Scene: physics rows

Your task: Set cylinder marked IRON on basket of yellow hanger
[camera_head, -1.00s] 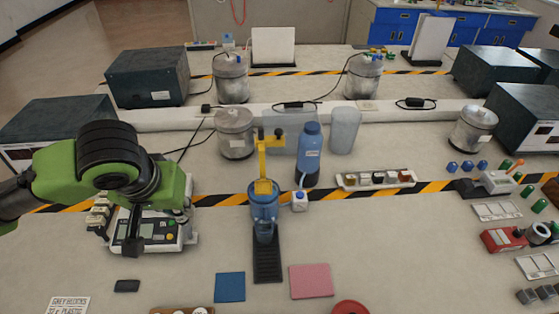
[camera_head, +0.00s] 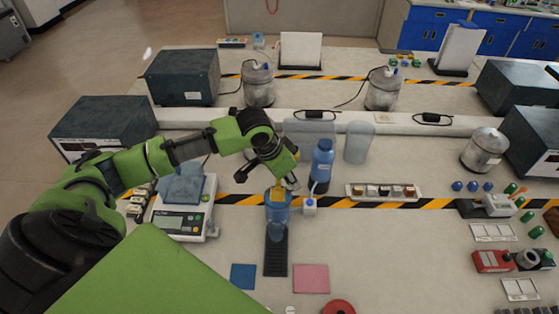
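The yellow hanger is mostly hidden behind my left gripper (camera_head: 287,180). Its yellow basket (camera_head: 278,195) shows at the top of a clear blue vessel (camera_head: 277,215) on a black base. My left gripper is over the basket, pointing down. Its fingertips are small and partly covered, so I cannot tell whether they are open or hold a cylinder. A white rack (camera_head: 383,199) right of the vessel holds several small samples of different colours. No IRON marking is legible, so I cannot tell which piece is the iron cylinder. My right gripper is not in view.
A blue bottle (camera_head: 322,164) and a small white container (camera_head: 310,206) stand close right of the vessel. A scale (camera_head: 181,221) is at left. Blue (camera_head: 243,276) and pink (camera_head: 311,278) pads lie in front.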

